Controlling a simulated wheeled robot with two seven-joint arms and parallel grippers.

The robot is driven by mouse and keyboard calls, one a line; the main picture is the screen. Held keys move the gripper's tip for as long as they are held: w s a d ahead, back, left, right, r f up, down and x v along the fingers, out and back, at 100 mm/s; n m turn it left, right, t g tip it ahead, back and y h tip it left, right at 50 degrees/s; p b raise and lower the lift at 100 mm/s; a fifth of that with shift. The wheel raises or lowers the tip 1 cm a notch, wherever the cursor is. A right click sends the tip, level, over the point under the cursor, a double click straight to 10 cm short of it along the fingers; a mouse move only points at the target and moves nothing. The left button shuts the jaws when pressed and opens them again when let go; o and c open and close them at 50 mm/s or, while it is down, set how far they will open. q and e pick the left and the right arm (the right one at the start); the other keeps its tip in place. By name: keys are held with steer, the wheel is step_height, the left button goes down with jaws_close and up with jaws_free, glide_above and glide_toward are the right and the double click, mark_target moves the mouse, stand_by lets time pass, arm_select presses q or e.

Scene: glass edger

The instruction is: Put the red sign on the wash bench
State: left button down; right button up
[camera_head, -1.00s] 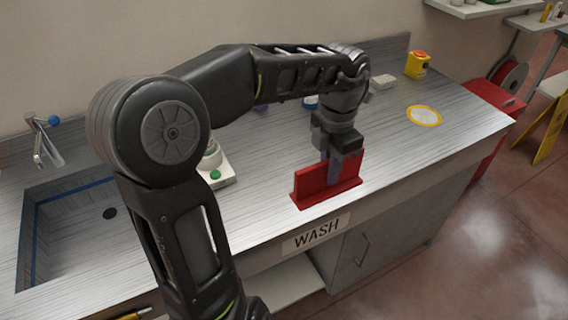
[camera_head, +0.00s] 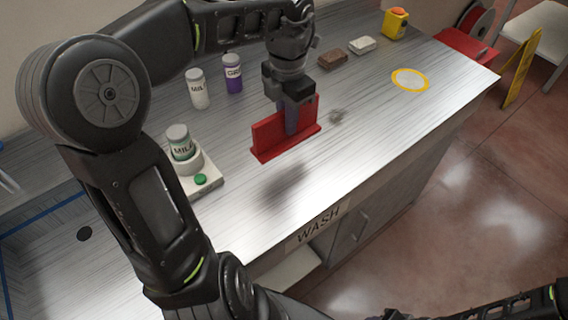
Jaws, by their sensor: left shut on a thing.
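The red sign (camera_head: 268,140), an upright red plate on a wider red foot, is over the middle of the wash bench (camera_head: 365,160). My left gripper (camera_head: 291,128) points down and is shut on the sign's upright plate, hiding part of it. A soft dark shadow lies on the bench in front of the sign, apart from its foot. I cannot tell for sure whether the foot touches the bench top. Part of my right arm shows at the lower right edge; its gripper is out of view.
Left of the sign, a device with a green button (camera_head: 201,180) holds a bottle (camera_head: 181,143). A white bottle (camera_head: 198,90) and purple bottle (camera_head: 232,74) stand behind. Brown block (camera_head: 332,59), white block (camera_head: 362,44), yellow button box (camera_head: 396,24) and yellow-ringed disc (camera_head: 410,79) lie right.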

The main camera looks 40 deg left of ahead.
mark_target(287, 137)
arm_select(q)
steer(key=shift+f, duration=3.15)
steer(key=shift+f, duration=0.1)
steer(key=shift+f+b, duration=0.35)
steer(key=shift+f, duration=1.4)
steer(key=shift+f, duration=0.1)
steer(key=c, duration=1.5)
jaws_free()
steer(key=shift+o, duration=0.2)
step_height(287, 137, up, 12)
steer(key=shift+r+p, duration=0.1)
steer(key=shift+p, duration=0.25)
